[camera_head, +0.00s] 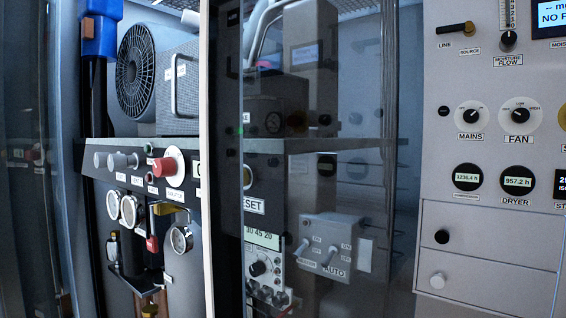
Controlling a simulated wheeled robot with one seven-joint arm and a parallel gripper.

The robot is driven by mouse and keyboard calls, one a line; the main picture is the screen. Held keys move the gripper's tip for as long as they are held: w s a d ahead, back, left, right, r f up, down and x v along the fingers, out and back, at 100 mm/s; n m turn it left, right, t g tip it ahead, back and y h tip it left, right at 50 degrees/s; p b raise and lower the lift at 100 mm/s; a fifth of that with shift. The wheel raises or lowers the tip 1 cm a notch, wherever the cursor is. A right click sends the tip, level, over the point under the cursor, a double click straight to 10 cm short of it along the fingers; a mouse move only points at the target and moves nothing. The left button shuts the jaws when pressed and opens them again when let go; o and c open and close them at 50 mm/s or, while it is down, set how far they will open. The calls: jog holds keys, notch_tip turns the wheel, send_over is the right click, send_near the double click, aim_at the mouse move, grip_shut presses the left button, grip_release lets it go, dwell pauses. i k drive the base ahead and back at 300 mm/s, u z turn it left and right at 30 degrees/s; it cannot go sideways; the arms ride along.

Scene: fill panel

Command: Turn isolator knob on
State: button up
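On the pale panel at right, a MAINS knob (472,115) and a FAN knob (520,115) sit on round white dials. Above them are a black handle (455,29) between the labels LINE and SOURCE, and a small black knob (508,39) above the MOISTURE FLOW label. A grey switch box (333,243) with two levers, one marked AUTO, stands behind the glass in the middle. My gripper is not in view.
A pale vertical post (206,160) and a glass pane stand before the middle equipment. Two drawer fronts (485,280) with round knobs lie low on the right panel.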

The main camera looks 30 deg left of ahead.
aim_at(165, 167)
jog(key=z, duration=0.05)
jog(key=k, duration=1.1)
jog(key=u, duration=1.4)
jog(key=i, duration=0.5)
jog(key=u, duration=0.05)
